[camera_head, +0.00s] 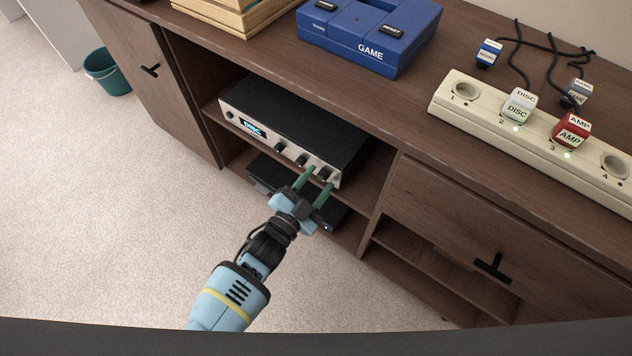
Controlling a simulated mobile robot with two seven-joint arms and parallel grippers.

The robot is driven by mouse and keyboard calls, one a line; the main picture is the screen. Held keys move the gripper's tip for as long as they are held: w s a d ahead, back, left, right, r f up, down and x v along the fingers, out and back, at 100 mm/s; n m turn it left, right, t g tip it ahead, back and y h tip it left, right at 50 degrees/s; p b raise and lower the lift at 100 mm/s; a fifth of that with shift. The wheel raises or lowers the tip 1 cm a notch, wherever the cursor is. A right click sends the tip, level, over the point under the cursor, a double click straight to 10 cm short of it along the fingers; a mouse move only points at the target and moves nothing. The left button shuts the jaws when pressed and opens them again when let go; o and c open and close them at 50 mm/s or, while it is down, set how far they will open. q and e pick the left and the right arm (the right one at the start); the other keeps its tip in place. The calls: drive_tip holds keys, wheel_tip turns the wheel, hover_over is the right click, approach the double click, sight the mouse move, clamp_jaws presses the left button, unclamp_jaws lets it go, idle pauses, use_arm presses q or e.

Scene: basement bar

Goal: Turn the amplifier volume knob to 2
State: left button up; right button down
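The amplifier (290,120) is a black box with a silver front, on the upper open shelf of the brown cabinet. Its lit display (253,129) reads DISC. A row of dark knobs sits on the right part of its front, among them a left knob (281,148) and a middle knob (301,160). The rightmost knob (323,173) is partly hidden by my gripper. My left gripper (318,178) has its two green fingers spread apart, with the tips at the amplifier's front around the rightmost knob. I cannot tell whether they touch it. The knob markings are too small to read.
A black device (262,176) lies on the shelf below. A blue GAME console (345,38) and a power strip (455,106) with DISC and AMP plugs lit stand on the cabinet top. A teal bin (108,74) stands at left. The carpet in front is clear.

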drive_tip(key=shift+w, duration=0.3)
use_arm(q)
drive_tip(key=shift+s+a, duration=0.3)
drive_tip(key=shift+s, duration=0.2)
drive_tip(key=p+v, duration=0.1)
drive_tip(key=v, duration=0.5)
drive_tip(key=shift+s+a+p, duration=0.25)
drive_tip(key=shift+p, duration=0.15)
use_arm(e)
drive_tip(key=shift+a+r, duration=0.25)
drive_tip(key=shift+r, duration=0.65)
drive_tip(key=shift+d, duration=0.1)
